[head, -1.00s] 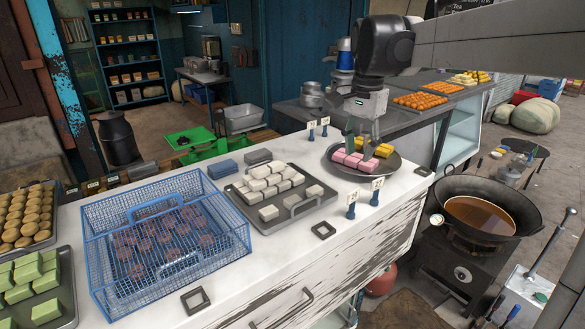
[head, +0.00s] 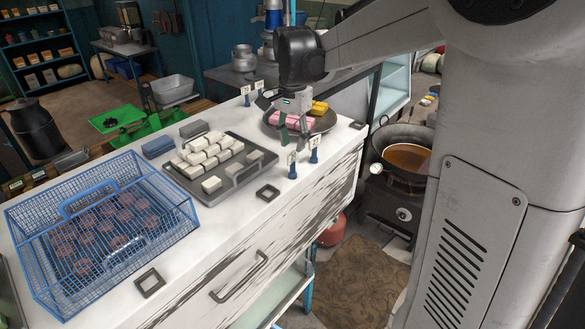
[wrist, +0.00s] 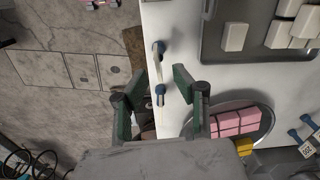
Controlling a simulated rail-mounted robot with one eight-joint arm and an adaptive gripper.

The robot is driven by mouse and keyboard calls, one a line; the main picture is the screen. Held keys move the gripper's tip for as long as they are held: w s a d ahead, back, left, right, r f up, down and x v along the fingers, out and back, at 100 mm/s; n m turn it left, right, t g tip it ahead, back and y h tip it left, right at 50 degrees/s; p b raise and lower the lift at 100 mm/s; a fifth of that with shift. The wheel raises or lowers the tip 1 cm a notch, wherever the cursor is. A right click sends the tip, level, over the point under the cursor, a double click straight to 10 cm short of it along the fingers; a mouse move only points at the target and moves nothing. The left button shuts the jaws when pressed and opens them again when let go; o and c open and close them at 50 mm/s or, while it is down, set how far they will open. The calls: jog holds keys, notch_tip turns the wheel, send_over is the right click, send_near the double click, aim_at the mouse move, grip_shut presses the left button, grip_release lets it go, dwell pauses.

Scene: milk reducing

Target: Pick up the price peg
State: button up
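Two price pegs with blue bases and small white cards stand near the counter's front edge: the left price peg (head: 292,168) and the right price peg (head: 314,153). In the wrist view, one price peg (wrist: 160,92) shows between my fingertips and another price peg (wrist: 158,48) lies just beyond them. My gripper (head: 292,142) is open and empty above the counter, close to these pegs. It also shows in the wrist view (wrist: 161,78), with green fingers spread on both sides of the nearer peg. I cannot tell whether a finger touches it.
A round plate (head: 325,124) with pink and yellow sweets sits right beside my gripper. A metal tray (head: 236,170) of white sweets and a blue wire basket (head: 178,222) are to the left. Two more pegs (head: 247,99) stand at the back edge. A wok (head: 402,160) stands off the counter.

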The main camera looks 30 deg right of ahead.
aim_at(292, 152)
jog(key=shift+s+a+f+p, duration=0.15)
jog(key=shift+f+p, duration=0.35)
jog(key=shift+f, duration=1.75)
grip_shut()
